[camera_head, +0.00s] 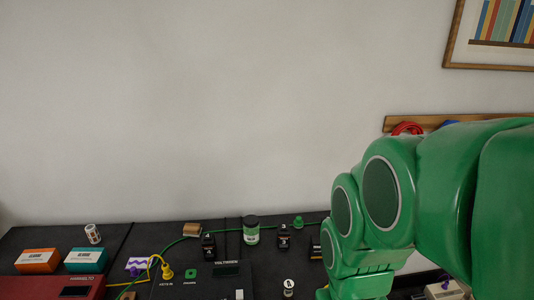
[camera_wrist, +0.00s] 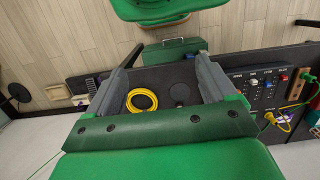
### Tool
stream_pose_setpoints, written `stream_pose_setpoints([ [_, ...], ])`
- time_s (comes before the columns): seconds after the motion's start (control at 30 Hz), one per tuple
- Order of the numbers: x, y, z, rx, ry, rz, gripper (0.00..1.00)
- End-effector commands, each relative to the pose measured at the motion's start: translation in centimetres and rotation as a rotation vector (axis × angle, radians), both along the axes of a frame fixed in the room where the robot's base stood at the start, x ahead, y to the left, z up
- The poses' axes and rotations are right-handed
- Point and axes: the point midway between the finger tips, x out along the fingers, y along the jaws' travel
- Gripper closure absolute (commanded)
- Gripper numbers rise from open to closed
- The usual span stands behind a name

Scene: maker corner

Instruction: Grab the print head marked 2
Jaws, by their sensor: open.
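In the head view, small black blocks with pale labels stand on the dark bench top: one left of the jar (camera_head: 208,246), one right of it (camera_head: 284,236), and one (camera_head: 315,250) partly behind my arm. They could be print heads, but their markings are too small to read, so I cannot tell which is marked 2. My gripper (camera_wrist: 168,53) shows in the wrist view, open, with nothing between its fingers. Beyond the fingers are a coiled yellow cable (camera_wrist: 142,99) and a dark round disc (camera_wrist: 181,94). The fingers are out of sight in the head view.
A green-labelled jar (camera_head: 251,230), a green cable, a yellow plug (camera_head: 167,272), an orange box (camera_head: 37,260), a teal box (camera_head: 86,259) and a red unit (camera_head: 60,287) crowd the bench. My arm hides its right side. A wall (camera_head: 200,110) rises behind.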

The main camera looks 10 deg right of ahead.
Motion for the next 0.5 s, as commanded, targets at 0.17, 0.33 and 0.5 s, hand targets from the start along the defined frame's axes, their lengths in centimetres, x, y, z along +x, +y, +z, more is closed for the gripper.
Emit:
stream_pose_setpoints([
  [0.17,1.8,-1.0,0.1,-0.030,0.018,0.050,0.15],
  [0.33,4.8,-2.6,0.2,-0.082,0.044,0.137,0.15],
  [0.5,7.9,-4.2,0.2,-0.131,0.074,0.223,0.15],
])
